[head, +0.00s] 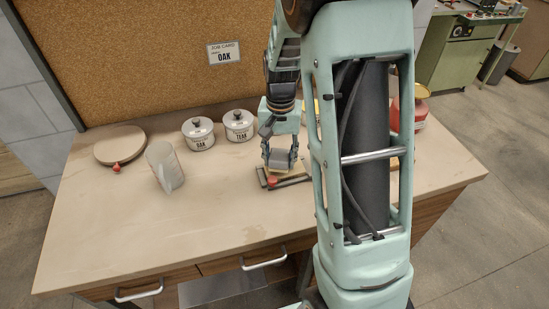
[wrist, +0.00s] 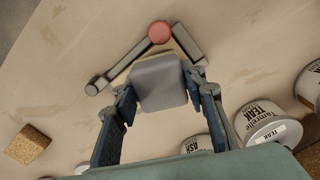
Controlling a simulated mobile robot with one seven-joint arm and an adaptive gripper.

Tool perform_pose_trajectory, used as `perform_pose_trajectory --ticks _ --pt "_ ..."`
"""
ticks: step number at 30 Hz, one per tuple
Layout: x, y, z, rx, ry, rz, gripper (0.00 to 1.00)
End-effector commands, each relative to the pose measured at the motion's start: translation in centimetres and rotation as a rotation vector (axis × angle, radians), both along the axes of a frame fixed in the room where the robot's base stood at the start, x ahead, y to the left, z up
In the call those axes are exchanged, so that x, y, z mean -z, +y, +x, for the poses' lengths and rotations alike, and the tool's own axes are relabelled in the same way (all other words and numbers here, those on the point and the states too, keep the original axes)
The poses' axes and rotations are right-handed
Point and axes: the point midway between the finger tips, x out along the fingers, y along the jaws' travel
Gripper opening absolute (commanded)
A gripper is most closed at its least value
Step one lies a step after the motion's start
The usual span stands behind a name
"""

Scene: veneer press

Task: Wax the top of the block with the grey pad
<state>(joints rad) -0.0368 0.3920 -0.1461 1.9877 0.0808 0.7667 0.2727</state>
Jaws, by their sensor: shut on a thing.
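My gripper (head: 279,154) is shut on the grey pad (wrist: 160,83), with a finger on each side of it. The pad also shows in the head view (head: 279,160). The pale wooden block (head: 291,171) lies under the pad, mostly hidden by it; a thin edge of it shows in the wrist view. The pad is on or just above the block's top; I cannot tell whether they touch. The block sits in a grey corner stop (wrist: 126,63) with a red knob (wrist: 159,32).
Lidded jars marked OAK (head: 198,134) and TEAK (head: 239,126) stand left of my gripper. An ASH jar (wrist: 197,145) stands behind it. A clear beaker (head: 165,167) and round board (head: 120,145) are farther left. The job card (head: 225,54) reads OAK. The front left bench is clear.

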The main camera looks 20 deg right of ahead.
Motion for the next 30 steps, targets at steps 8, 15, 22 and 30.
perform_pose_trajectory --ticks 8,15,22,30 --pt "0.2 -2.2 0.0 0.004 -0.001 0.0 0.19" --pt "0.2 -3.5 0.0 0.002 0.0 0.0 0.19" --pt "0.3 -4.7 0.0 0.003 0.0 0.0 0.19" --pt "0.4 -6.9 -0.1 0.002 0.0 0.0 0.19"
